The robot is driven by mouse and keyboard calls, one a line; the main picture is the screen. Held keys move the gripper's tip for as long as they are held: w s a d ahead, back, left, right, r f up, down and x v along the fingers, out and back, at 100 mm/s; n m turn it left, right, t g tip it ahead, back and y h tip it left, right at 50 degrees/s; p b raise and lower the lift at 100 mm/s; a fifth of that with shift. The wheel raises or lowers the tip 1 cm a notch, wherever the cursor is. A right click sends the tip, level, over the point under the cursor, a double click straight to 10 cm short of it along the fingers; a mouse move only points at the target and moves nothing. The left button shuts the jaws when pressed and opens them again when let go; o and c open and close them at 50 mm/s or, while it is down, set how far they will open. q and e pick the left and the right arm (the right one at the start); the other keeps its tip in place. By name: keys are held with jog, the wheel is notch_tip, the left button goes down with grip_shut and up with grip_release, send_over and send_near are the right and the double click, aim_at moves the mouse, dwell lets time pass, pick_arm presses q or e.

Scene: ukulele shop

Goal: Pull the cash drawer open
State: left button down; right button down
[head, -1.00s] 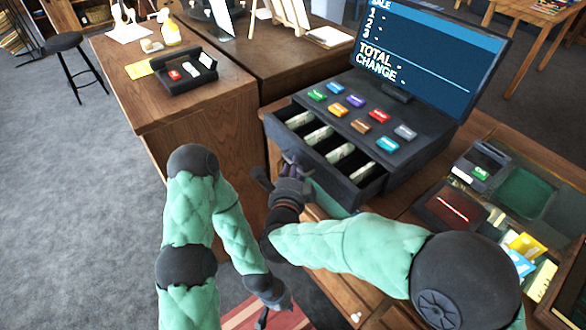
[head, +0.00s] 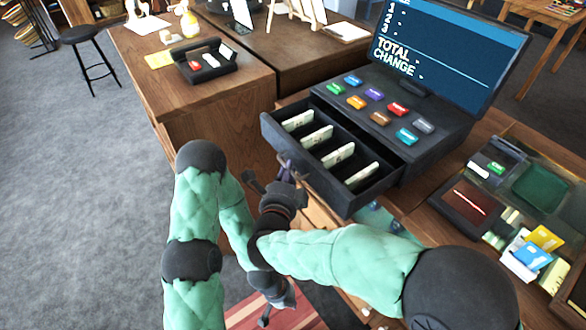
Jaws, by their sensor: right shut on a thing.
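The black cash drawer (head: 326,153) stands pulled well out of the front of the register (head: 392,112). Its compartments hold pale banknote stacks. My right gripper (head: 288,172) is at the middle of the drawer's front face, shut on what appears to be its handle, which the fingers mostly hide. My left gripper (head: 268,312) hangs low, below the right forearm and away from the drawer.
A screen (head: 448,48) rises behind the register's coloured keys. To the right, a glass-topped counter (head: 498,210) carries a card terminal, trays and coloured packets. A wooden counter (head: 200,95) stands left. Open grey floor (head: 80,200) lies at far left.

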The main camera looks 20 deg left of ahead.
jog(key=c, duration=1.2)
grip_release()
jog(key=v, duration=1.2)
jog(key=shift+f, duration=0.1)
